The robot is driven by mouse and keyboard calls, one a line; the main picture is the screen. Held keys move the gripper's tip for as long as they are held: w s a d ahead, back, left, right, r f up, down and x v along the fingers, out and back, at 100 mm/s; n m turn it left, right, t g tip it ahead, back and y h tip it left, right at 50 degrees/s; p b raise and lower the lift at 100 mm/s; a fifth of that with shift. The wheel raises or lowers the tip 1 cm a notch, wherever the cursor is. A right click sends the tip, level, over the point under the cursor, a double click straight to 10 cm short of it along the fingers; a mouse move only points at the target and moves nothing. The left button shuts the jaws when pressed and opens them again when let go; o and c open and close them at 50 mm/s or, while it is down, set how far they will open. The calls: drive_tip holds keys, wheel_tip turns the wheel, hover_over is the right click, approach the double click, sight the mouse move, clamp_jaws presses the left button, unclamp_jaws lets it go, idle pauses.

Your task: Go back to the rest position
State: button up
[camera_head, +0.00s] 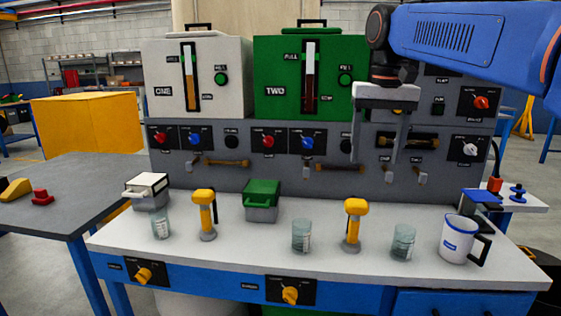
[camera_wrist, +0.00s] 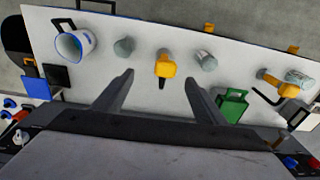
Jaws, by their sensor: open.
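My gripper (camera_head: 378,155) hangs from the blue arm at the upper right of the head view, in front of the grey panel and above the white bench (camera_head: 330,258). In the wrist view my gripper (camera_wrist: 159,80) has its two dark fingers spread apart with nothing between them. Past the fingertips, the right-hand yellow-topped post (camera_wrist: 165,67) stands on the bench, apart from them. It also shows in the head view (camera_head: 353,222).
A white mug (camera_head: 457,240), several clear beakers (camera_head: 302,236) and another yellow post (camera_head: 204,212) stand on the bench. A green-lidded box (camera_head: 262,200) and white-lidded box (camera_head: 148,190) sit behind. Dispensers ONE (camera_head: 155,85) and TWO (camera_head: 270,65) top the panel.

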drive_tip(key=s+d+f+t, duration=0.2)
drive_tip(key=s+f, duration=0.9)
drive_tip(key=f, duration=0.3)
drive_tip(key=s+d+f+n+t, duration=0.1)
drive_tip(key=s+d+f+t, duration=0.1)
drive_tip(key=s+f, duration=0.9)
wheel_tip(320, 180, down, 4)
drive_tip(key=shift+d+f+n, duration=0.1)
drive_tip(key=shift+d+n, duration=0.2)
drive_tip(key=shift+d, duration=0.4)
drive_tip(key=shift+s, duration=0.1)
